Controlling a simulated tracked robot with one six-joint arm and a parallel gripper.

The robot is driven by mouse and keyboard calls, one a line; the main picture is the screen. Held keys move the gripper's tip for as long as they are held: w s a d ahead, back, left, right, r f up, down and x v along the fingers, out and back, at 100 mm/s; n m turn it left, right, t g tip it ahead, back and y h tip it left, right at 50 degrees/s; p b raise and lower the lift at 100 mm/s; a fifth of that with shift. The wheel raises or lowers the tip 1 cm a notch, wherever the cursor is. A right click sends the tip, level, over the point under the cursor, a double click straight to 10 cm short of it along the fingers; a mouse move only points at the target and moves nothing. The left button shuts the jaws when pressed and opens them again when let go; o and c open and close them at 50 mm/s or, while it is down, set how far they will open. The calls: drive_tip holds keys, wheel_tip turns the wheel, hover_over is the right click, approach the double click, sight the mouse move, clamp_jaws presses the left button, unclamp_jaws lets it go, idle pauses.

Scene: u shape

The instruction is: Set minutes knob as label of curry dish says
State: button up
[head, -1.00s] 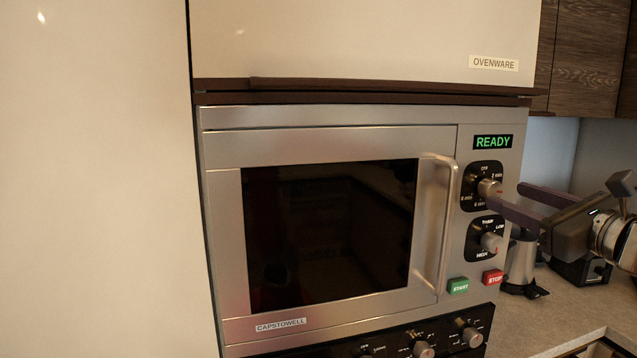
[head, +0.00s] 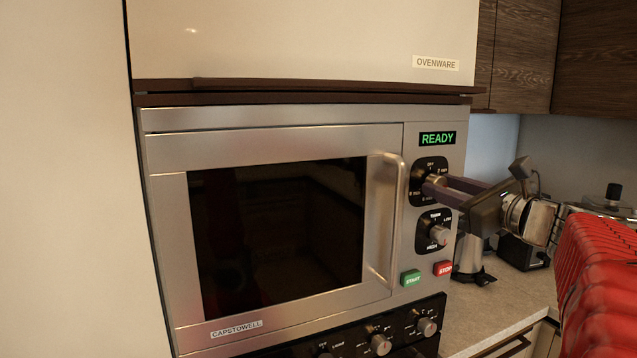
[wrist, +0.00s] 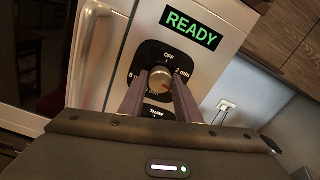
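The minutes knob (wrist: 160,79) is the upper silver knob on the microwave panel. OFF is above it and 2 min to its right in the wrist view; the other marks are partly covered. Its small red mark faces right and a little down. In the head view the knob (head: 433,183) is partly behind my fingers. My gripper (head: 430,186) reaches in from the right. In the wrist view its fingers (wrist: 160,84) stand apart on either side of the knob, very close; contact is not clear. No curry dish or its label is in view.
The READY display (head: 437,139) is above the knob. The power knob (head: 439,234), START button (head: 410,278) and STOP button (head: 443,268) are below. The microwave door handle (head: 388,220) is just left. A kettle-like item (head: 468,258) stands on the counter.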

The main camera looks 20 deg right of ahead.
drive_tip(key=c, duration=0.5)
drive_tip(key=shift+c, duration=0.2)
drive_tip(key=shift+n, duration=1.1)
drive_tip(key=o, duration=1)
drive_tip(key=shift+o, duration=0.2)
